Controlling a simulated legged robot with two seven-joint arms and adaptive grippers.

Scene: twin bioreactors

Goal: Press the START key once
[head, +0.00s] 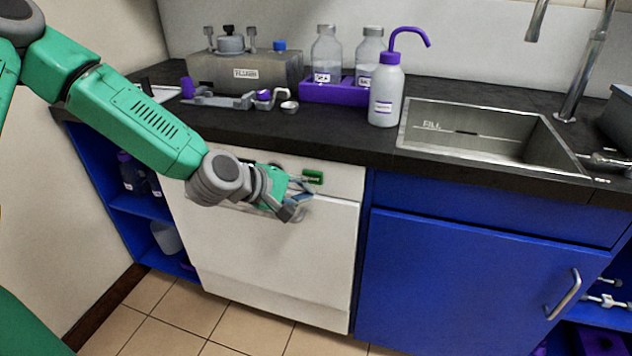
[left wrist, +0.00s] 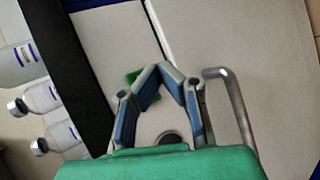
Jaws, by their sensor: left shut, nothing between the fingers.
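The green key with small lettering (head: 312,177) sits on the top panel of the white appliance (head: 270,255), under the dark counter. Its lettering is too small to read for certain. My left gripper (head: 293,211) is shut and empty in front of the panel, below and a little left of the key in the head view. In the left wrist view the closed fingertips (left wrist: 162,70) lie just beside the green key (left wrist: 133,77), partly covering it. I cannot tell whether they touch it. My right gripper is not in view.
A metal handle bar (left wrist: 236,112) runs along the appliance close to my fingers. A dark round knob (left wrist: 168,138) is on the panel. The black counter (head: 340,130) overhangs above, holding a wash bottle (head: 386,92) and a purple bottle rack (head: 310,92). Floor in front is clear.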

